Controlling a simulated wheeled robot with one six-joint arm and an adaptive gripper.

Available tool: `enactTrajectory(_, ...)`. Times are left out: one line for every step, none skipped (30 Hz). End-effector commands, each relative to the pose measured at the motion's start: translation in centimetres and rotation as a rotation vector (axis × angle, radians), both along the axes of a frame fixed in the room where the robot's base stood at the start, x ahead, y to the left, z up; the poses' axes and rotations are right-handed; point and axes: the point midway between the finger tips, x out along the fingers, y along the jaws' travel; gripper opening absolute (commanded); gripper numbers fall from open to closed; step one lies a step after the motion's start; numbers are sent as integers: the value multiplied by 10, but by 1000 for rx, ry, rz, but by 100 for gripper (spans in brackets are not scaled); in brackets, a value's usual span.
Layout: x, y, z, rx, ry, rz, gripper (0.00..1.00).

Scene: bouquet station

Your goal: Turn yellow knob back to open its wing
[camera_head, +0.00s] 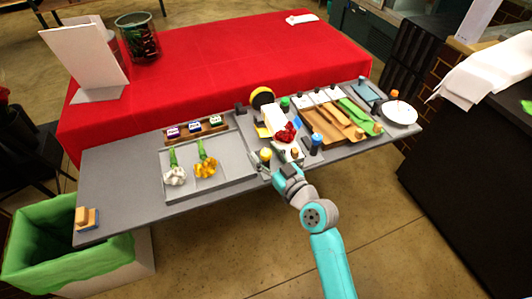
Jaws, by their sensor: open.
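The yellow knob (265,154) stands on a dark base at the front left of the wrapping fixture on the grey bench. A yellow wing (262,131) shows behind it, at the left of a white sheet (277,117). Its exact angle is too small to tell. Red flowers (286,132) lie on the white sheet. A blue knob (316,142) stands at the right, with a blue wing (297,124) behind it. My gripper (273,168) is open at the bench's front, close beside the yellow knob. I cannot tell whether it touches the knob.
A grey tray (231,177) at the left holds white and orange flowers. Wooden slats (325,130) and green stems lie to the right, with a white plate (399,113) beyond. A black and yellow disc (262,97) stands behind. A green-lined bin (48,239) is at the lower left.

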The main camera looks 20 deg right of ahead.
Motion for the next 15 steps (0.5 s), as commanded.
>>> enactTrajectory(2, 1, 0, 0, 0, 0, 58)
enactTrajectory(3, 1, 0, 0, 1, 0, 58)
enactTrajectory(3, 1, 0, 0, 1, 0, 58)
enactTrajectory(3, 1, 0, 0, 1, 0, 58)
enactTrajectory(3, 1, 0, 0, 1, 0, 58)
enactTrajectory(3, 1, 0, 0, 1, -1, 58)
enactTrajectory(3, 1, 0, 0, 1, -1, 58)
enactTrajectory(3, 1, 0, 0, 1, -1, 58)
enactTrajectory(3, 1, 0, 0, 1, -1, 58)
enactTrajectory(3, 1, 0, 0, 1, -1, 58)
enactTrajectory(3, 1, 0, 0, 1, -1, 50)
enactTrajectory(3, 1, 0, 0, 1, -1, 40)
enactTrajectory(3, 1, 0, 0, 1, -1, 33)
enactTrajectory(3, 0, 0, 0, 1, -1, 25)
enactTrajectory(3, 0, 0, 0, 1, -1, 15)
